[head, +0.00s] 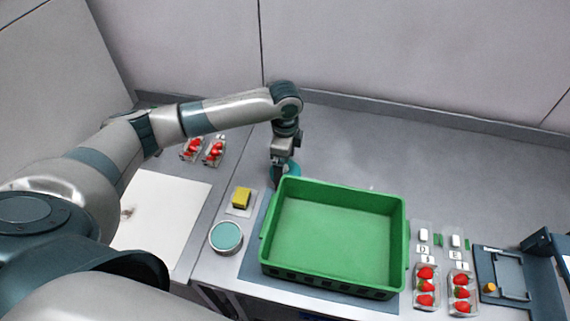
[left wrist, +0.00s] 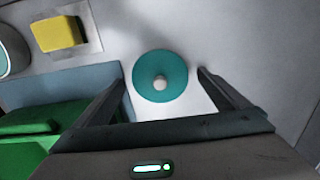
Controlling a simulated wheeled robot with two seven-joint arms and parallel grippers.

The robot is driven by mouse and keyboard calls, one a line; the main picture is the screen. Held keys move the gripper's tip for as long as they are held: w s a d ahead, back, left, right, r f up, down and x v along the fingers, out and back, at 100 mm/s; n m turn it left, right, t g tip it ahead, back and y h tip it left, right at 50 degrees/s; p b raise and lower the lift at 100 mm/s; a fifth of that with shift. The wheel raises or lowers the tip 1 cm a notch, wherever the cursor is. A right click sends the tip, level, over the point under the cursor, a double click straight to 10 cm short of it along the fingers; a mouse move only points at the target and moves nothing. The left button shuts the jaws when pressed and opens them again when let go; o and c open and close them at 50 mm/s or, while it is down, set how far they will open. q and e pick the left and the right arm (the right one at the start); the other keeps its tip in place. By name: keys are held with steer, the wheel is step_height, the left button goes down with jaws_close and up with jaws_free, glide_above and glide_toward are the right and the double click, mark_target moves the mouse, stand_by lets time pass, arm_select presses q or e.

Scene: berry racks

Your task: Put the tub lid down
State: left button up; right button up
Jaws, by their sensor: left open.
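The tub lid is a round teal disc with a pale knob in its middle. In the left wrist view the lid (left wrist: 146,88) lies flat on a pale surface, between and beyond my finger tips. In the head view the lid (head: 293,169) is partly hidden by my gripper, just behind the green crate. My left gripper (head: 279,176) is open and points down at the lid; no finger visibly grips the knob. A round tub (head: 226,237) with a teal top face stands left of the crate. My right gripper is not in view.
The green crate (head: 335,188) is empty and close to my gripper's right. A yellow block (head: 241,198) sits on a small plate to the left. Strawberry punnets (head: 427,285) stand right of the crate, others at the back left. A white board (head: 165,215) lies at left.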

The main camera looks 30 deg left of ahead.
arm_select(q)
steer(key=shift+r, duration=0.2)
steer(key=shift+r+b, duration=0.4)
steer(key=shift+r, duration=0.2)
step_height(320, 180, up, 11)
steer(key=b, duration=0.3)
steer(key=shift+f, duration=0.15)
